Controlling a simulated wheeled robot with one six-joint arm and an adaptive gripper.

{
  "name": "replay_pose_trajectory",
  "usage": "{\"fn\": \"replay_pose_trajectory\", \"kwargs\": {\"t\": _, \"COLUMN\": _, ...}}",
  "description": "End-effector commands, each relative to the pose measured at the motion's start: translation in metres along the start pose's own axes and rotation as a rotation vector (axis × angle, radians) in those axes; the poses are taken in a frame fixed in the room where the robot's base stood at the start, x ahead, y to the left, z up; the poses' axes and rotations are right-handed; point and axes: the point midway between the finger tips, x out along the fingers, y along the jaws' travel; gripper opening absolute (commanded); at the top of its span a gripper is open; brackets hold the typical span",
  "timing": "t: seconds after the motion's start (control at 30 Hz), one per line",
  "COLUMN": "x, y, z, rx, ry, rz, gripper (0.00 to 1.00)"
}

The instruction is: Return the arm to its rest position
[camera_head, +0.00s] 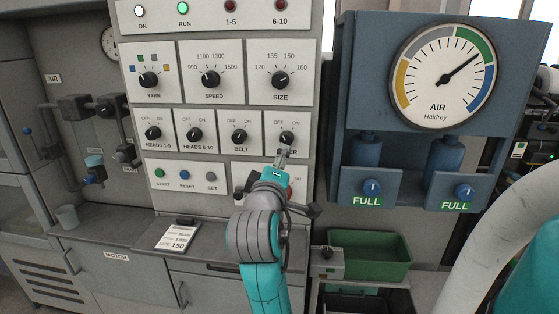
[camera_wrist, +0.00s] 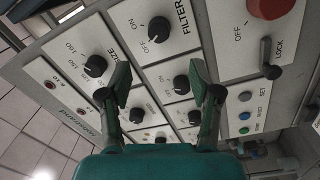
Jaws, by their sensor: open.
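My gripper (camera_head: 283,158) is in front of the control panel (camera_head: 222,101), just below the FILTER knob (camera_head: 287,137) in the head view. In the wrist view my gripper (camera_wrist: 162,84) has its two fingers spread apart with nothing between them. The FILTER knob (camera_wrist: 158,29) shows beyond and above the fingertips. The SIZE knob (camera_wrist: 95,66) is by the left finger, and the BELT knob (camera_wrist: 180,82) is between the fingers, near the right one. I cannot tell whether a fingertip touches the panel. My arm hides part of the lower right panel in the head view.
A blue cabinet (camera_head: 345,100) with an AIR gauge (camera_head: 444,74) stands right of my arm. Below it is a green bin (camera_head: 372,266).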

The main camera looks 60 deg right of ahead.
Motion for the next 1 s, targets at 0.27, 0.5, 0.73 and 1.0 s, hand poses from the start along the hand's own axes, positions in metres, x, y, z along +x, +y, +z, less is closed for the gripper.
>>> {"fn": "replay_pose_trajectory", "kwargs": {"t": 0.27, "x": 0.0, "y": 0.0, "z": 0.0, "rx": 0.0, "ry": 0.0, "rz": 0.0, "gripper": 0.63}}
{"fn": "replay_pose_trajectory", "kwargs": {"t": 0.5, "x": 0.0, "y": 0.0, "z": 0.0, "rx": 0.0, "ry": 0.0, "rz": 0.0, "gripper": 0.63}}
{"fn": "replay_pose_trajectory", "kwargs": {"t": 0.73, "x": -0.008, "y": -0.03, "z": -0.005, "rx": -0.005, "ry": 0.058, "rz": -0.026, "gripper": 0.63}}
{"fn": "replay_pose_trajectory", "kwargs": {"t": 1.0, "x": -0.05, "y": -0.119, "z": -0.015, "rx": 0.029, "ry": 0.255, "rz": -0.126, "gripper": 0.63}}
